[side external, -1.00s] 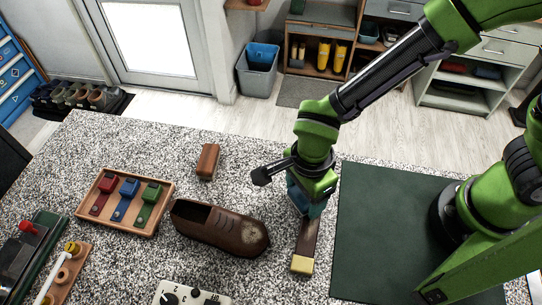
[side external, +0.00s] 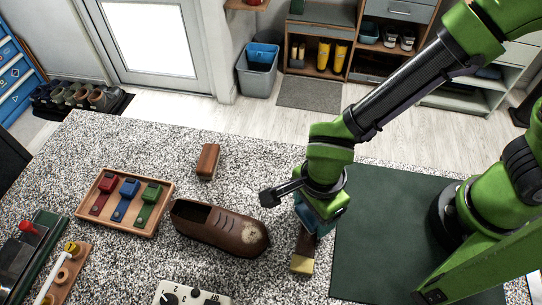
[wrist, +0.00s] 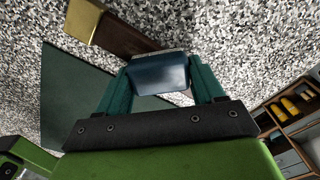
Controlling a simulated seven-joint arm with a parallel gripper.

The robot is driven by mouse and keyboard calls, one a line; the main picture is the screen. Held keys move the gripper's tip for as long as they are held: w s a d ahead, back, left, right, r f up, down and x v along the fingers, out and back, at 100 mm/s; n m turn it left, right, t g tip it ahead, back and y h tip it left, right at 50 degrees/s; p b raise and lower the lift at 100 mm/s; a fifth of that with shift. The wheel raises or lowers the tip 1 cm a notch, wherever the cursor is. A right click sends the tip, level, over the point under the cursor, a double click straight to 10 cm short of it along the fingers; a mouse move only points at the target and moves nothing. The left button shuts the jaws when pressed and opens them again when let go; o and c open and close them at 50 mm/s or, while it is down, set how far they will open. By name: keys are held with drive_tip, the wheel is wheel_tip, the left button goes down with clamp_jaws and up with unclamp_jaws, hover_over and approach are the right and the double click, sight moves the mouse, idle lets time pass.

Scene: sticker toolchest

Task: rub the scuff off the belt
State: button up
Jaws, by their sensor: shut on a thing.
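The belt (side external: 304,244) looks like a short dark brown strip with a pale brass-coloured end. It lies flat on the speckled counter, and the wrist view shows it at upper left (wrist: 122,40). My gripper (side external: 322,226) is over the strip's far part, tilted. In the wrist view its teal fingers (wrist: 160,82) are shut on a dark blue block (wrist: 160,75) with a pale far edge. The block hides part of the strip. I cannot make out a scuff on the strip, nor tell whether the block touches it.
A brown shoe (side external: 225,230) with a pale toe patch lies left of the strip. A wooden tray (side external: 147,226) holds red, blue and green pieces. A small brown block (side external: 207,160) stands behind. A knobbed panel (side external: 190,295) is in front. A dark green mat (side external: 385,235) lies right.

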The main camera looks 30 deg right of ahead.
drive_tip(key=shift+w+a, duration=0.6)
drive_tip(key=shift+a, duration=0.3)
drive_tip(key=shift+s+a, duration=0.5)
drive_tip(key=shift+s+d, duration=1.4)
drive_tip(key=shift+r, duration=4.15)
drive_tip(key=shift+d, duration=0.1)
